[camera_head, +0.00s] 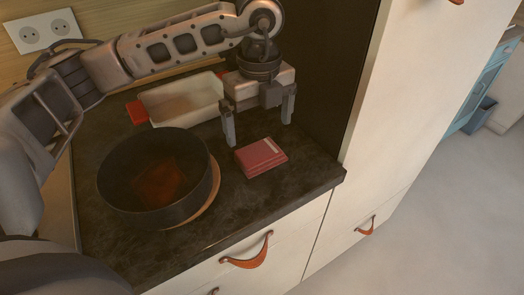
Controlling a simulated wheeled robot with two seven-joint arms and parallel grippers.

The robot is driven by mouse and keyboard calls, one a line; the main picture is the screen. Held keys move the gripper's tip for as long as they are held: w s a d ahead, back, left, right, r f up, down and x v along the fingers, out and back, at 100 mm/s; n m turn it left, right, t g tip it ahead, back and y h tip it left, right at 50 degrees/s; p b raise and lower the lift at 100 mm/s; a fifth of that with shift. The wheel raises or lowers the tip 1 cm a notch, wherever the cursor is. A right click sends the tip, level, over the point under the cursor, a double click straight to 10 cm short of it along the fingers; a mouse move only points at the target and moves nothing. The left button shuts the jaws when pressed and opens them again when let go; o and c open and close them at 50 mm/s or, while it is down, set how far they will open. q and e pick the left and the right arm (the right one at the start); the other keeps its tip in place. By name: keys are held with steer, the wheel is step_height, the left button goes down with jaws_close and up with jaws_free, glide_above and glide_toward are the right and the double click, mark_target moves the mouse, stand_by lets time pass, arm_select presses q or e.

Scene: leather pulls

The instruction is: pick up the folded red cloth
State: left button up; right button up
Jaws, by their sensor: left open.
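The folded red cloth (261,157) lies flat on the dark countertop, right of a black pan. It is a small, thick rectangle with a pale strip along one edge. My left gripper (259,130) is open and empty, pointing down. Its two fingers are spread apart, above and just behind the cloth in the picture. Whether a finger touches the counter or the cloth I cannot tell. My right gripper is not in view.
A round black pan (118,170) on a wooden board (207,205) stands left of the cloth. A white dish (186,101) with red handles is behind it. A tall white cabinet (405,80) rises at right. The counter's front edge is near the cloth.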

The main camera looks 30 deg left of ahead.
mark_target(261, 150)
arm_select(q)
steer(key=f, duration=0.3)
steer(key=f+p, duration=0.1)
steer(key=f, duration=0.3)
steer(key=shift+w+f, duration=0.2)
steer(key=shift+f, duration=0.05)
steer(key=shift+c, duration=0.3)
steer(key=c, duration=0.6)
